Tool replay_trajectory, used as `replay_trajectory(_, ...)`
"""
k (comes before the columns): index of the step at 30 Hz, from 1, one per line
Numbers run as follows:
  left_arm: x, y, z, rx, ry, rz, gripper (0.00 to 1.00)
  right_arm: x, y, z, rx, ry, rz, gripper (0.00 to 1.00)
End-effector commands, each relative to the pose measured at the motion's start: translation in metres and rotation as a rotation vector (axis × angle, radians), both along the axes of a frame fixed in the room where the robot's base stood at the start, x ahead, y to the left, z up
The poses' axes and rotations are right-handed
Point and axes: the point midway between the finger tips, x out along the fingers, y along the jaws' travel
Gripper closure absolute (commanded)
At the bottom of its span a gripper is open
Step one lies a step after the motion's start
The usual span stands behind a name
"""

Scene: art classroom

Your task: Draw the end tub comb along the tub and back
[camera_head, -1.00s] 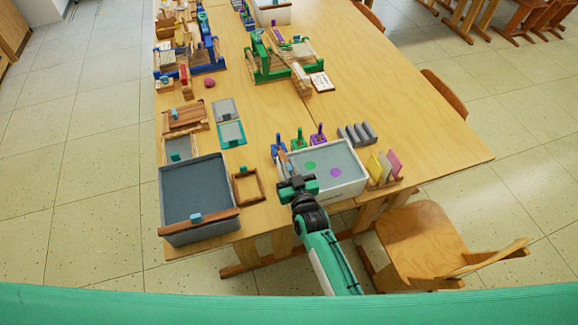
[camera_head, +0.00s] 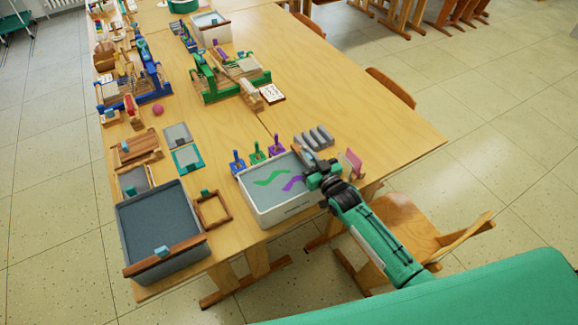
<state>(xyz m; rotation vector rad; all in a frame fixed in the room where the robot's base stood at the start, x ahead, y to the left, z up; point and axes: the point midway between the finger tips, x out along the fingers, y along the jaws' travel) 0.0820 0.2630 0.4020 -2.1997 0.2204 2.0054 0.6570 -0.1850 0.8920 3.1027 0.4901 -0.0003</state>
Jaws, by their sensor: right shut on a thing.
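The pale tub (camera_head: 275,214) stands near the table's right front edge. Its grey bath carries a wavy green streak (camera_head: 271,178) and a wavy purple streak (camera_head: 293,184). My right gripper (camera_head: 314,172) is at the tub's right end, shut on the comb (camera_head: 301,152). Only a brown wooden piece of the comb shows past the gripper; its teeth are hidden. I cannot tell how deep it sits in the bath. My left gripper is not in view.
A larger grey tub (camera_head: 135,224) with a wooden bar and blue grip (camera_head: 162,252) stands at left. A wooden frame (camera_head: 213,208) lies between the tubs. A chair (camera_head: 405,222) is at right.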

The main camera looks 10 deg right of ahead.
Motion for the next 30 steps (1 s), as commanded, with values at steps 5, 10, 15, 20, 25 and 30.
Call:
replay_trajectory(5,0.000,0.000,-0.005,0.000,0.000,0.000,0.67,0.006,-0.018,-0.001,-0.001,0.001,0.001,1.00)
replay_trajectory(10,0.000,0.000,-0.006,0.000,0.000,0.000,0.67,0.007,-0.023,-0.001,0.001,0.001,0.000,1.00)
replay_trajectory(15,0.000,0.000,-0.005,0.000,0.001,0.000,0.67,0.008,-0.025,-0.001,0.000,0.001,-0.001,1.00)
replay_trajectory(20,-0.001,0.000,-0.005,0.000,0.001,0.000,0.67,0.008,-0.025,0.000,-0.001,0.001,-0.002,0.78)
replay_trajectory(25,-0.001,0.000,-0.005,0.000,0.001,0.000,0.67,0.008,-0.024,0.000,0.000,0.001,-0.001,0.65)
replay_trajectory(30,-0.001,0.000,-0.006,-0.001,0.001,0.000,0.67,0.007,-0.023,-0.001,0.000,0.000,0.000,0.65)
